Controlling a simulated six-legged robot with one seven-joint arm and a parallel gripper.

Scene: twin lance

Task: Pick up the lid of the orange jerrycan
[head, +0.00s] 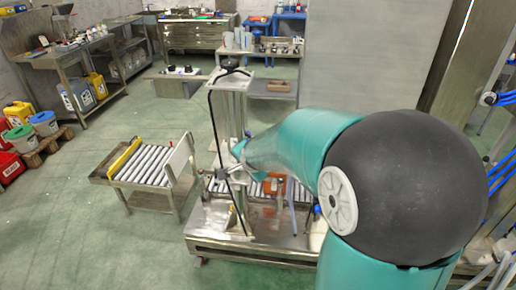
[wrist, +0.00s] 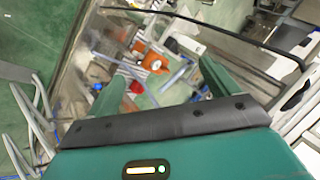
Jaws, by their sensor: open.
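An orange object (wrist: 153,62), which looks like the orange jerrycan, shows small in the wrist view, between and beyond my fingers. A pale round spot on it may be its lid, but it is too small to be sure. In the head view an orange-brown shape (head: 272,186) sits on the rollers of the metal machine, partly behind my arm. My gripper (wrist: 160,80) is open in the wrist view, with its two green fingers apart and nothing visible between them. The orange object is apart from the fingers. In the head view I cannot make out the fingers.
The metal machine (head: 235,240) has an upright post (head: 230,110) and a dark cable close to my arm. A roller stand (head: 145,165) is left of it. Red (head: 9,167) and yellow (head: 18,113) containers stand far left. Green floor is clear at the front left.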

